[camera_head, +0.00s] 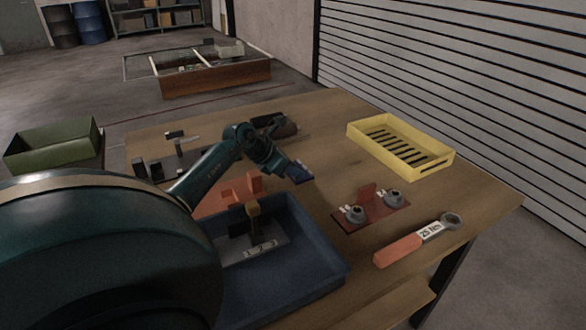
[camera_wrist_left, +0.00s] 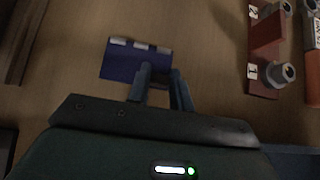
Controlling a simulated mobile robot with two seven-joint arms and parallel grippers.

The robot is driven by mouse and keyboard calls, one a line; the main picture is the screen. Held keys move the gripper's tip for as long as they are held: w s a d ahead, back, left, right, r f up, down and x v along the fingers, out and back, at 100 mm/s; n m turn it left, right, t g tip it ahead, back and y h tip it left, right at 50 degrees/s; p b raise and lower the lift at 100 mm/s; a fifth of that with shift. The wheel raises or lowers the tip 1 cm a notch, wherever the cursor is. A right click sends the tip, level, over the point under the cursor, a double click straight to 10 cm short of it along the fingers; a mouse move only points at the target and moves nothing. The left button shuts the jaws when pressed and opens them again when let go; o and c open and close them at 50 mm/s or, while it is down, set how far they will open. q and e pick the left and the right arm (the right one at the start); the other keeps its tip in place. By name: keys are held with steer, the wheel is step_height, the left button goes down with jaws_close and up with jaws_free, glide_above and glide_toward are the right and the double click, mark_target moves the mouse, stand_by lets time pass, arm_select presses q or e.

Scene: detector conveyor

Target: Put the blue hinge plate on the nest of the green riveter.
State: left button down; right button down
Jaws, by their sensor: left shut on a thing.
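The blue hinge plate (camera_head: 301,172) is at the tip of my left gripper (camera_head: 289,169), over the middle of the wooden table. The plate also shows in the left wrist view (camera_wrist_left: 122,62), flat and blue with pale knuckles along one edge. My left gripper's fingers (camera_wrist_left: 161,78) are shut on its near edge, and the plate sticks out mostly to the left of them. I cannot make out a green riveter or its nest for certain; my arm covers part of the table's left side. My right gripper is not in view.
A blue tray (camera_head: 335,272) holds a grey fixture. A dark red stand (camera_head: 372,214) with two numbered posts is right of the plate. A yellow slotted crate (camera_head: 438,167) stands at the back right, a 25 Nm wrench (camera_head: 418,239) at the front right. Bare wood lies between.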

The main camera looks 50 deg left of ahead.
arm_select(q)
steer(key=shift+f, duration=0.1)
steer(key=c, duration=1.3)
jaws_free()
steer(key=shift+o, duration=0.2)
